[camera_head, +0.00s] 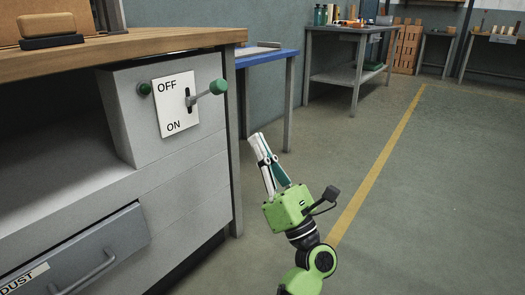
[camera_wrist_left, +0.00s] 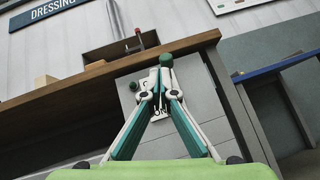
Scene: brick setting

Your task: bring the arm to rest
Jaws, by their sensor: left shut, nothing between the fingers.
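My left gripper (camera_head: 256,138) is shut and empty, pointing up over the floor to the right of the bench. Its fingertips meet in the left wrist view (camera_wrist_left: 158,84). The switch lever with a green knob (camera_head: 218,87) sticks out to the right and slightly up from its slot in a white OFF/ON plate (camera_head: 172,108). The gripper is apart from the lever, below and to its right. The knob also shows in the left wrist view (camera_wrist_left: 166,60), just above the fingertips, which partly cover the plate. My right gripper is out of view.
The wooden bench (camera_head: 140,45) with a grey switch box (camera_head: 125,110) and drawer (camera_head: 90,255) fills the left. A blue-topped table (camera_head: 262,56) stands behind. Another table (camera_head: 345,75) and shelving are at the back. The floor at right is clear, with a yellow line (camera_head: 385,150).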

